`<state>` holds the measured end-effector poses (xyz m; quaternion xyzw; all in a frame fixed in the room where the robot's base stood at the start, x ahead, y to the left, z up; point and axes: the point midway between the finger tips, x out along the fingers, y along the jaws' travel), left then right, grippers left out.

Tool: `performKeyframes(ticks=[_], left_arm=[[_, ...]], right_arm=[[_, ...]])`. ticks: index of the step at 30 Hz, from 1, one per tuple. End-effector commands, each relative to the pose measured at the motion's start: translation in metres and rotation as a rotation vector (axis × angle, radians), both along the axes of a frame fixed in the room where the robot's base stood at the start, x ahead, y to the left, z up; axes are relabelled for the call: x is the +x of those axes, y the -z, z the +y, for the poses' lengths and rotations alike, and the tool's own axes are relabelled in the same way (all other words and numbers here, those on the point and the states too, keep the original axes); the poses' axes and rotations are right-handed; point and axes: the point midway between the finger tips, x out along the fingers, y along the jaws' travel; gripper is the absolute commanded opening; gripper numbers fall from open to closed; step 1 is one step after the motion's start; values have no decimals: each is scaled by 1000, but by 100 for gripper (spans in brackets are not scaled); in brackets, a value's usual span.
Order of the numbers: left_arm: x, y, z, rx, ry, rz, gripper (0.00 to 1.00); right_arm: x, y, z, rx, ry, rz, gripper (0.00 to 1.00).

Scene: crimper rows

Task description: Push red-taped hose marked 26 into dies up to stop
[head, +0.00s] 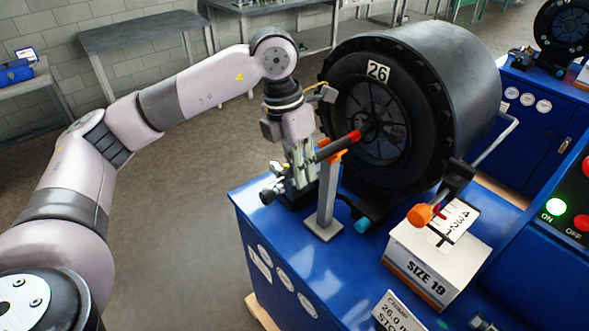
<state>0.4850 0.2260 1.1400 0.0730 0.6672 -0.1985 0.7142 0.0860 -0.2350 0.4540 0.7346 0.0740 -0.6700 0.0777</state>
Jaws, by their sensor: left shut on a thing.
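The black hose (330,149) has a red tape band (354,136) near its far end. My left gripper (301,174) is shut on the hose behind the tape, left of the crimper. The hose lies across an orange-topped grey post (328,195) and points at the middle of the dies (383,118). Its tip is at the die opening; how deep it sits, and the stop, cannot be made out. The black crimper (440,75) carries a "26" plate (378,71) above the dies. No number is readable on the hose. My right gripper is not in view.
A second crimper (565,30) is at the upper right. Floor at left is clear; grey tables stand behind.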

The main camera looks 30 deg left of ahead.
Motion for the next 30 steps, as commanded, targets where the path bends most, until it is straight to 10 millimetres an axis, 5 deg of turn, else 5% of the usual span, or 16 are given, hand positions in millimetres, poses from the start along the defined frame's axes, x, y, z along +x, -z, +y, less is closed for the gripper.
performKeyframes(ticks=[29,30], left_arm=[[5,-15,-2,6,0,15,0],[5,-15,-2,6,0,15,17]], right_arm=[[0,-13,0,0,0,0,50],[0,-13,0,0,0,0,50]])
